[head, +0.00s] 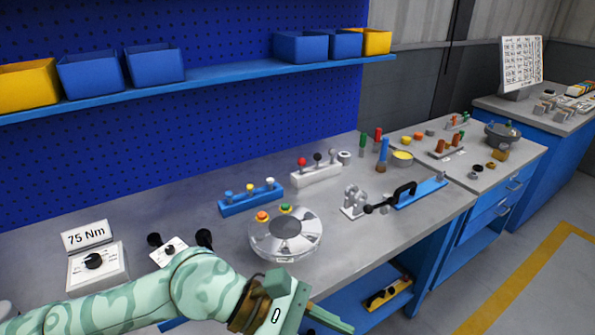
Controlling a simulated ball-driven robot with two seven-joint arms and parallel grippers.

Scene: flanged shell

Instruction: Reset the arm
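My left arm, patterned in pale green, comes in from the lower left. It reaches across the front edge of the bench, with my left gripper (318,318) at the bottom of the head view. The gripper is seen from behind and partly cut off by the frame, so I cannot tell whether it is open or shut. No object shows in it. The round silver flanged shell (262,243), with an orange and a green knob on top, stands on the bench beyond the gripper and apart from it. My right gripper is out of view.
Close to my arm are a "75 Nm" dial box (97,270) and a small panel with black knobs (168,252). Behind the shell are a blue peg block (252,203) and a white one (316,176). A toggle clamp (354,203) stands right. The bench's left rear is clear.

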